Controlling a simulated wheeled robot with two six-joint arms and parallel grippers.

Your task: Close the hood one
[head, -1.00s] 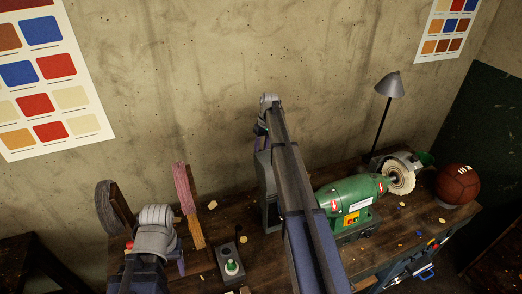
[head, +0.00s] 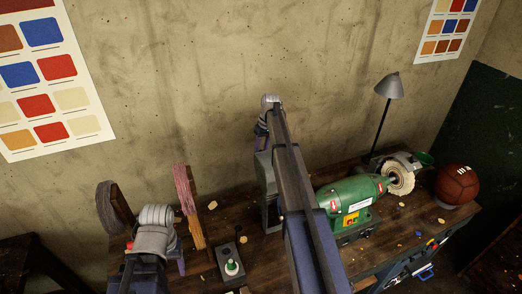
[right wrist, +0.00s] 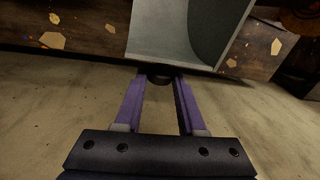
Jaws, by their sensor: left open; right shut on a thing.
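A grey hood (head: 266,190) stands at the left end of the green polishing machine (head: 352,196), mostly hidden behind my right arm. In the right wrist view the hood (right wrist: 172,35) is a grey, open-sided shell with a dark inside. My right gripper (right wrist: 158,84) is shut on a small dark grip at the hood's edge. In the head view this gripper (head: 262,141) is above the hood, largely covered by its wrist. My left gripper (head: 181,264) is open over the left of the bench, its fingers mostly hidden by its wrist.
A second grey hood (head: 405,159) surrounds the pale buffing wheel (head: 399,180) on the right. A leather ball (head: 457,183), a lamp (head: 389,86), a brush (head: 188,203) and a switch box with a green button (head: 232,267) are on the bench. Scraps lie scattered around.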

